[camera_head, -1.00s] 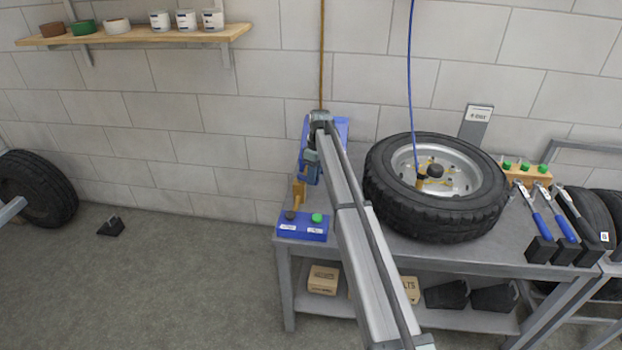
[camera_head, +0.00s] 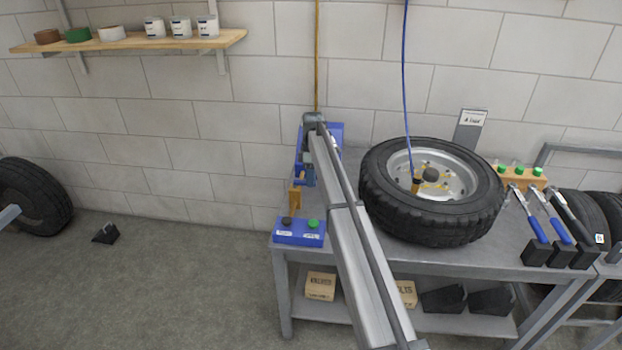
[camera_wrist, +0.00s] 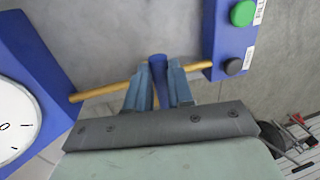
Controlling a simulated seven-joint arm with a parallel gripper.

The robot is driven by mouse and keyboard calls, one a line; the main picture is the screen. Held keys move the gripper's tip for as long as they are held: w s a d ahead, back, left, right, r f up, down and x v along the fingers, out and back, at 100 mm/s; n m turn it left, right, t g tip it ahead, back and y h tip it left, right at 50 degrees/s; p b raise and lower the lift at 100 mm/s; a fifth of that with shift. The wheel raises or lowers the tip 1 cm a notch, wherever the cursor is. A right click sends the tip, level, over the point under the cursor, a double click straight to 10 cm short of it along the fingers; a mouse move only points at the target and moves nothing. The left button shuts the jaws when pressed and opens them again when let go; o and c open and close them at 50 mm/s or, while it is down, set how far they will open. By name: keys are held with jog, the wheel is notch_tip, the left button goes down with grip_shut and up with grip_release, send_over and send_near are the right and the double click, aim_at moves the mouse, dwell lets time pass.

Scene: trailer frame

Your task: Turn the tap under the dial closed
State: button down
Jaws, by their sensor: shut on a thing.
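The blue tap handle (camera_wrist: 158,72) sits on the thin yellow pipe (camera_wrist: 100,94) in the wrist view. My gripper (camera_wrist: 160,66) is shut on the handle, with one finger on each side. In this view the handle appears to run across the pipe. The white dial (camera_wrist: 14,122) is partly in view at the left on its blue panel (camera_wrist: 38,45). In the head view the blue panel (camera_head: 335,134) stands at the back left of the bench. My arm hides the dial and most of the tap there. The yellow pipe (camera_head: 295,198) shows below it.
A blue box (camera_head: 299,235) with a black and a green button is close in front of the tap; it also shows in the wrist view (camera_wrist: 231,42). A tyre (camera_head: 372,205) lies right of my arm. The grey bench (camera_head: 460,257) holds tools at right.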

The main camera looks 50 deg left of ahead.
jog(key=c, duration=1)
grip_release()
jog(key=shift+r, duration=0.1)
notch_tip(320, 180, up, 13)
jog(key=w+a, duration=0.2)
jog(key=shift+r, duration=0.2)
